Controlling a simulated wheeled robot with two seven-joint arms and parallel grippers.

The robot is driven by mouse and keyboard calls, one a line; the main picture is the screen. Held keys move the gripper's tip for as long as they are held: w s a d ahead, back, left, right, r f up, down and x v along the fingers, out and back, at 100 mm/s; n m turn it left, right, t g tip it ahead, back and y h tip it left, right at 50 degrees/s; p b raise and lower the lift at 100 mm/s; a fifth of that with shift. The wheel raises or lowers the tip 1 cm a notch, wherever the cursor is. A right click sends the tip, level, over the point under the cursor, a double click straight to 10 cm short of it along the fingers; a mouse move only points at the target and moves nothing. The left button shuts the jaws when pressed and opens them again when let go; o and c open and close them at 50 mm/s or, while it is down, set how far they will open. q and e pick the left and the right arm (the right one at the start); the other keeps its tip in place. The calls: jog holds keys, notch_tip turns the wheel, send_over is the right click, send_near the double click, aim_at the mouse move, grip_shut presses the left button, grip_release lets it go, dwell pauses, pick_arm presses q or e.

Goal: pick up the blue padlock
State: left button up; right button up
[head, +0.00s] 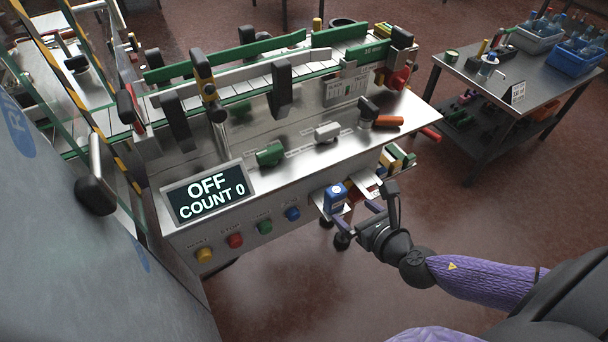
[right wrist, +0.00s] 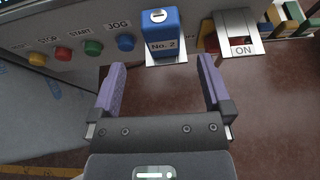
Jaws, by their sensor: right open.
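In the wrist view the padlock lies just beyond the fingertips, in line with the gap, and nothing is between the fingers. My left gripper is not in view.
Yellow, red, green and blue buttons (head: 236,240) line the machine front, under a display (head: 206,193) reading "OFF COUNT 0".

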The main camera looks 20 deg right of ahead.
aim_at(331, 189)
jog(key=x, duration=0.3)
jog(key=b+x, duration=0.1)
jog(key=x, duration=0.2)
jog(key=b+x, duration=0.1)
jog(key=x, duration=0.2)
jog(key=shift+w+d+r, duration=0.1)
jog(key=shift+w+r, duration=0.15)
jog(key=shift+w, duration=0.3)
jog(key=shift+c, duration=1.2)
jog(key=c, duration=0.7)
grip_shut()
